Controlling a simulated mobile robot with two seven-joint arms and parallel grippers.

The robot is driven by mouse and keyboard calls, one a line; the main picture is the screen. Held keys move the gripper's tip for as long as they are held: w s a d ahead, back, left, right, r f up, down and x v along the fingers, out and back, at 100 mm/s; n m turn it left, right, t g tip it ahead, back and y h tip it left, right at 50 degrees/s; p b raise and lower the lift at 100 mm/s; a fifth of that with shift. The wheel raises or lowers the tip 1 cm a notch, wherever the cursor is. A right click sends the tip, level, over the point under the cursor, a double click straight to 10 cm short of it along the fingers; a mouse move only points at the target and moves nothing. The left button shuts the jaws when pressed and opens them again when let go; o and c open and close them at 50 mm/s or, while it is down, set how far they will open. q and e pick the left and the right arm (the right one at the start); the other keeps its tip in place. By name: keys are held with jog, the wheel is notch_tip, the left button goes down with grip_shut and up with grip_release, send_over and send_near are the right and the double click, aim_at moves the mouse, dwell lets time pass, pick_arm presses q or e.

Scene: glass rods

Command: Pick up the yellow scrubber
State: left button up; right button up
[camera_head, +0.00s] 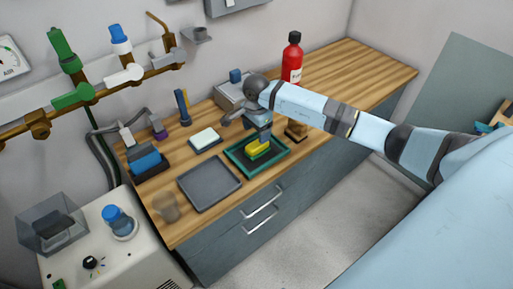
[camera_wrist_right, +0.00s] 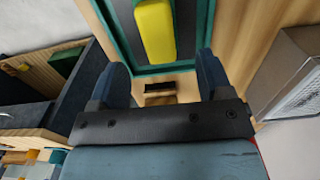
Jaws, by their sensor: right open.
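The yellow scrubber (camera_head: 257,149) lies in a dark tray with a green rim (camera_head: 283,153) on the wooden counter. In the right wrist view the scrubber (camera_wrist_right: 154,30) shows as a long yellow block, partly cut off by the top edge. My right gripper (camera_head: 264,134) is just above the scrubber and hides part of it in the head view. In the wrist view the gripper (camera_wrist_right: 162,72) is open, its two fingers apart with nothing between them, and the scrubber lies beyond the fingertips. My left gripper is not in view.
A grey tray (camera_head: 208,183) lies left of the green-rimmed tray. A white block on a dark dish (camera_head: 205,139) and a blue item on a dark stand (camera_head: 147,162) sit behind. A red bottle (camera_head: 292,60) stands farther back. The counter's right end is clear.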

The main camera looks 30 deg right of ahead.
aim_at(257, 143)
jog(key=shift+s+f+p, duration=0.15)
jog(key=shift+f+p, duration=0.2)
jog(key=shift+f, duration=3.05)
jog(key=c, duration=1)
jog(key=shift+d+r, duration=0.1)
notch_tip(257, 143, up, 20)
jog(key=b, duration=0.1)
jog(key=o, duration=0.3)
jog(key=shift+c, duration=1.1)
